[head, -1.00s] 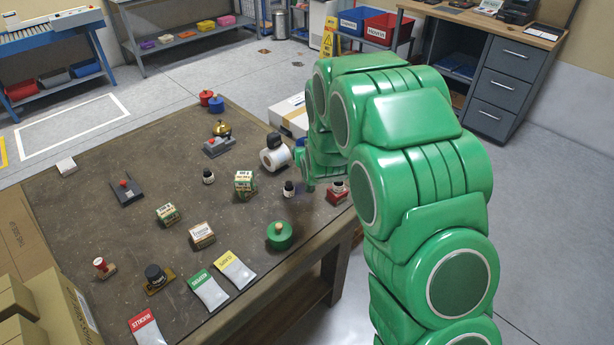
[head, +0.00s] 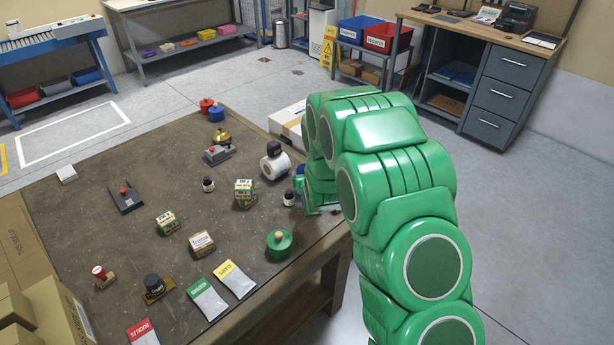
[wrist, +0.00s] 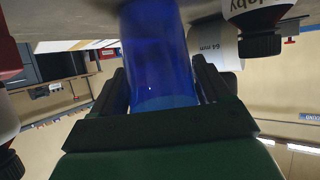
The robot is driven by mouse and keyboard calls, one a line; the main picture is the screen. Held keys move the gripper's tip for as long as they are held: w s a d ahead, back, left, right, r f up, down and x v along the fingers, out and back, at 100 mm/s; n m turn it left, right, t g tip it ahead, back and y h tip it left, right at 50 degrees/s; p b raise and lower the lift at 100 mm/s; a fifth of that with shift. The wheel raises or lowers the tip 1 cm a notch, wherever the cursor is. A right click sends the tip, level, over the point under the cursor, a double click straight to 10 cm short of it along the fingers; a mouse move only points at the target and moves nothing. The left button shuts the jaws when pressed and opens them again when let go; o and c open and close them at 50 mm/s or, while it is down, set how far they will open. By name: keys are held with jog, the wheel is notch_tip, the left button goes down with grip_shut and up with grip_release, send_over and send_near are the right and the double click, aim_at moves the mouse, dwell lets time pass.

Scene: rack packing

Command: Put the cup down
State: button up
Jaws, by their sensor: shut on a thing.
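The cup (wrist: 160,55) is blue and see-through. In the wrist view it stands between the two dark fingers of my gripper (wrist: 160,88), which is shut on it. The table top (wrist: 65,18) shows at the upper edge of this view, close to the cup's far end; I cannot tell whether they touch. In the head view my green gripper (head: 313,208) is low over the right edge of the brown table (head: 190,235). A small patch of blue (head: 300,170) shows beside it there; most of the cup is hidden by my arm.
A small dark-capped bottle (head: 289,198) and a white roll (head: 275,165) stand close left of my gripper. A green lidded pot (head: 279,244) is in front. Small boxes (head: 244,193) stand further left. Bare table lies between the bottle and the pot.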

jog(key=shift+f, duration=0.1)
jog(key=o, duration=1)
jog(key=shift+s+r, duration=0.1)
jog(key=shift+r, duration=0.1)
jog(key=v, duration=0.7)
jog(key=shift+s, duration=0.15)
